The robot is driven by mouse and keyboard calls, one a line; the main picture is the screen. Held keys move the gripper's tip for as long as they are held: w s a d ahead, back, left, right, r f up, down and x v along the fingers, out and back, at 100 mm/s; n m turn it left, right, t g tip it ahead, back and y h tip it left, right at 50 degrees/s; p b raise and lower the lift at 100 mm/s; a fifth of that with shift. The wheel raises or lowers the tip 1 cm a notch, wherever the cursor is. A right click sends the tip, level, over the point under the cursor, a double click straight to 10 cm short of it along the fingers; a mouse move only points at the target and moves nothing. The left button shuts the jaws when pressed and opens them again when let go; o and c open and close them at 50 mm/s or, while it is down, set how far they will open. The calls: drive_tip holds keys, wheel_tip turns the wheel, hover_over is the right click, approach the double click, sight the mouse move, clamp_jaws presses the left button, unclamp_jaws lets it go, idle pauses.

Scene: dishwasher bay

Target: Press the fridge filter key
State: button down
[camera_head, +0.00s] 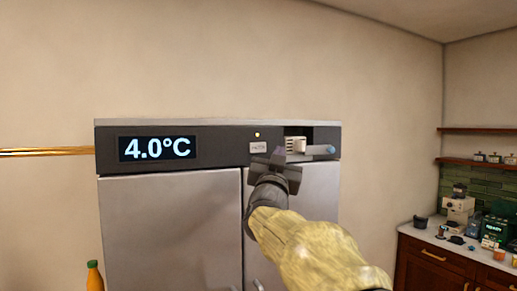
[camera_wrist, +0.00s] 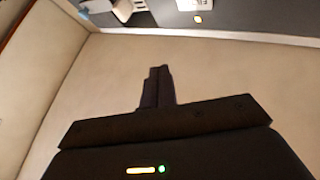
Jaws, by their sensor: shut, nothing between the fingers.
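The grey fridge (camera_head: 170,225) has a dark control panel along its top with a display (camera_head: 157,148) reading 4.0°C. A small pale key (camera_head: 259,148) with a label too blurred to read sits on the panel, below a small yellow light (camera_head: 257,134). My gripper (camera_head: 279,153) is shut and empty, in front of the panel's lower edge, just right of and below the key. I cannot tell whether it touches the panel. In the wrist view, the shut fingers (camera_wrist: 158,84) point toward the panel, and the key (camera_wrist: 194,4) shows at the top edge, partly cut off.
Right of the key, the panel has a recess with a white ribbed part (camera_head: 296,145) and a blue knob (camera_head: 331,149). A bottle (camera_head: 94,277) stands at lower left. A counter (camera_head: 427,238) with several small items is at right.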

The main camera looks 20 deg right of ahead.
sight(263, 152)
drive_tip(key=shift+w+a+p, duration=0.15)
drive_tip(key=shift+w+p, duration=2.15)
drive_tip(key=shift+w, duration=2.05)
drive_tip(key=shift+w, duration=0.45)
drive_tip(key=shift+w, duration=0.3)
drive_tip(key=shift+s, duration=0.1)
drive_tip(key=shift+s+f, duration=0.1)
drive_tip(key=shift+s, duration=0.05)
drive_tip(key=shift+s+b, duration=0.55)
drive_tip(key=shift+b, duration=0.05)
